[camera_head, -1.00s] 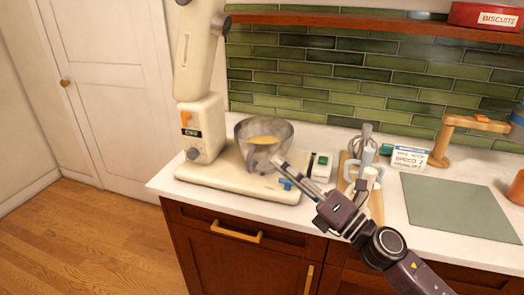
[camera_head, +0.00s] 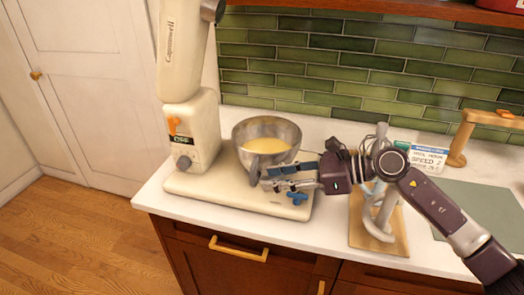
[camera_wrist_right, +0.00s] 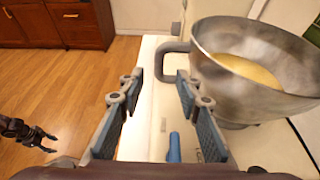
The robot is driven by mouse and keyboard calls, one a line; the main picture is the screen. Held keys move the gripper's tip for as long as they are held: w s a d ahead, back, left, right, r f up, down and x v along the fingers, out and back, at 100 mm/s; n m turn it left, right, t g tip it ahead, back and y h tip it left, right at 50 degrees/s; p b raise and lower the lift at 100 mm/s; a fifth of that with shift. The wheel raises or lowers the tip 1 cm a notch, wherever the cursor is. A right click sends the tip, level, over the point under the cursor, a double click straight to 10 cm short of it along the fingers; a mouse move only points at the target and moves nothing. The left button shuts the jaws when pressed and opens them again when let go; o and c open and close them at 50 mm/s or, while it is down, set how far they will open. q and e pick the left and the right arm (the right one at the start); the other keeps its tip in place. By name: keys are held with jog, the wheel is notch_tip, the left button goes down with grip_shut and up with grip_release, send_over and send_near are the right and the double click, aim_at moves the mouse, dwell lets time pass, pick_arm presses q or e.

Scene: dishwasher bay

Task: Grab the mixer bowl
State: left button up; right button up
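The metal mixer bowl (camera_head: 285,133) holds yellow batter and stands on the base of the cream stand mixer (camera_head: 192,125). The mixer's head is tilted up. The bowl (camera_wrist_right: 240,95) fills the upper right of the right wrist view, with its grey handle (camera_wrist_right: 168,60) sticking out to the left. My right gripper (camera_head: 266,180) is in front of the bowl, beside the handle. In the right wrist view its fingers (camera_wrist_right: 158,82) are apart and empty, with the handle just beyond the tips, nearer the right finger. My left gripper (camera_wrist_right: 42,140) shows small at the left edge, fingers apart.
A blue lever (camera_head: 297,198) is on the mixer base, below my right gripper. A wooden board (camera_head: 375,228) with grey utensils, a card (camera_head: 427,158) and a green mat (camera_head: 485,205) lie to the right. The counter's front edge is close.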

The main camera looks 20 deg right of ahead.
aim_at(252, 182)
jog(key=p+x, duration=0.2)
jog(key=x, duration=0.1)
jog(key=p+x, duration=0.1)
jog(key=x, duration=0.1)
jog(key=shift+a+r, duration=0.15)
jog(key=shift+r, duration=0.2)
jog(key=shift+w+a+f, duration=0.3)
jog(key=shift+a, duration=0.2)
jog(key=shift+f, duration=0.1)
jog(key=shift+c, duration=0.4)
grip_shut()
pick_arm(q)
jog(key=shift+g, duration=0.3)
jog(key=s+r, duration=0.2)
jog(key=s, duration=0.1)
jog(key=s+r, duration=0.1)
jog(key=shift+s+a+r, duration=0.1)
jog(key=shift+s, duration=0.3)
jog(key=shift+w, duration=0.15)
